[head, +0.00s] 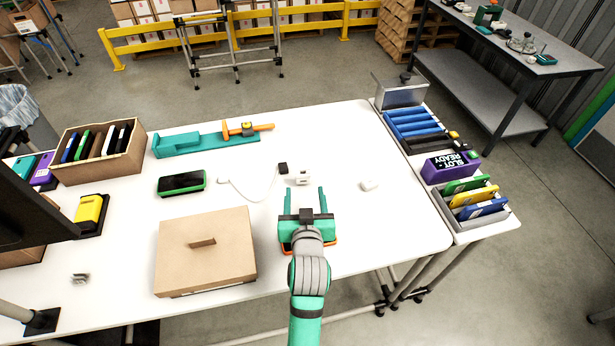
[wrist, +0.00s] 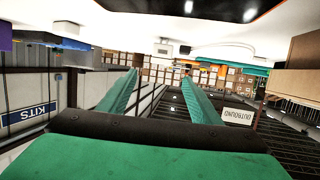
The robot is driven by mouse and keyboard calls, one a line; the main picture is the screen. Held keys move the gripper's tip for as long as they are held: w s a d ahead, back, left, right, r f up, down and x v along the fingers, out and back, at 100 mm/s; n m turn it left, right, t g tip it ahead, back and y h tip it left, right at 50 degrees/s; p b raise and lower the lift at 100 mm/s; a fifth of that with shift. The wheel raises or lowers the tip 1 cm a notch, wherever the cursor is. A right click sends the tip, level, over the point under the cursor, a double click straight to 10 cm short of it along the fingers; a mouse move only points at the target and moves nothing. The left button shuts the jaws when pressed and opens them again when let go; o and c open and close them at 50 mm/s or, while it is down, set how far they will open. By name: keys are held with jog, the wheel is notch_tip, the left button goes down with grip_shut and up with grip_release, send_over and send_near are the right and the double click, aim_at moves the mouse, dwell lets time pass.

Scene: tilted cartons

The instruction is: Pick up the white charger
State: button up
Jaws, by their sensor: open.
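A small white block-shaped item (head: 299,178), which looks like a charger, lies on the white table (head: 350,145), just beyond my gripper (head: 304,203). A second small white rounded item (head: 369,185) lies further right on the table. My gripper is open and empty, with its two green fingers apart and reaching toward the far side of the table. In the wrist view, the gripper (wrist: 160,77) also shows spread fingers with nothing between them. Small pale and dark items show there near the table surface, too small to identify.
A white cable with a black plug (head: 283,168) lies left of the white block. A closed cardboard box (head: 205,250) stands left of my gripper. A black-and-green device (head: 181,183), a teal fixture (head: 205,146) and a purple box (head: 450,166) are around. The table's middle right is mostly clear.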

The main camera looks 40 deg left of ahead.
aim_at(303, 171)
jog(key=x, duration=1)
jog(key=shift+a+f, duration=0.15)
jog(key=c, duration=1.1)
